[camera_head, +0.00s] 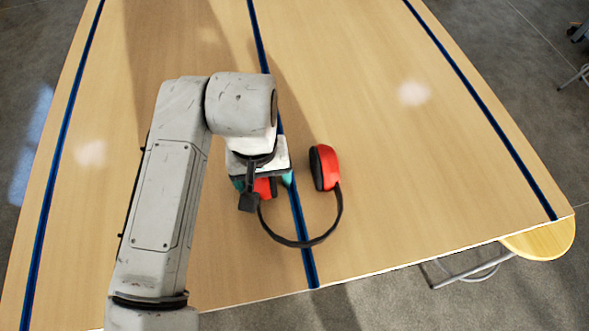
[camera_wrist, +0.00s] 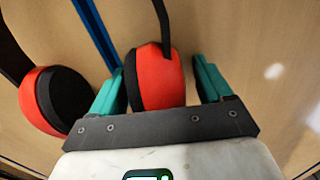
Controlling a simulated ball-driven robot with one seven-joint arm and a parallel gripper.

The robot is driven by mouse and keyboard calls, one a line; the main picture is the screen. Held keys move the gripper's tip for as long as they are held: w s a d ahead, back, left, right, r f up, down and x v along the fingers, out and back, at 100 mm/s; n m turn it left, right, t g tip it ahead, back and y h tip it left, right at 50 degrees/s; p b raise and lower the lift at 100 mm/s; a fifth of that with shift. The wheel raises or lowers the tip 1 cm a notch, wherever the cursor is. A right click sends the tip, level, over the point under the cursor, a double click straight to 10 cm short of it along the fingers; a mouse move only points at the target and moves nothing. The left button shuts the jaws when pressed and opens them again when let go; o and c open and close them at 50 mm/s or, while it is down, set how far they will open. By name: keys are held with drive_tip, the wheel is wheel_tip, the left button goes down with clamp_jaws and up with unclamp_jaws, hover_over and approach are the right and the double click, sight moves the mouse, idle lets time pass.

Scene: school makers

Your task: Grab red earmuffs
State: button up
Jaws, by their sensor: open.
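The red earmuffs (camera_head: 329,168) lie on the wooden table, with two red cups joined by a curved black headband. In the head view the right cup is in the clear, and the left cup is mostly hidden under my arm. In the wrist view one red cup (camera_wrist: 163,78) sits between the two teal fingers of my gripper (camera_wrist: 160,85). The gripper is open around that cup, with a gap visible on the right side and the left finger close to it. The other cup (camera_wrist: 58,97) lies outside the fingers at the left.
The wooden table (camera_head: 420,150) has dark blue stripes and is otherwise bare around the earmuffs. Its front edge is near the headband. A round wooden stool (camera_head: 541,240) stands at the right by the table's corner.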

drive_tip(key=c, duration=1.2)
drive_tip(key=shift+r, duration=0.2)
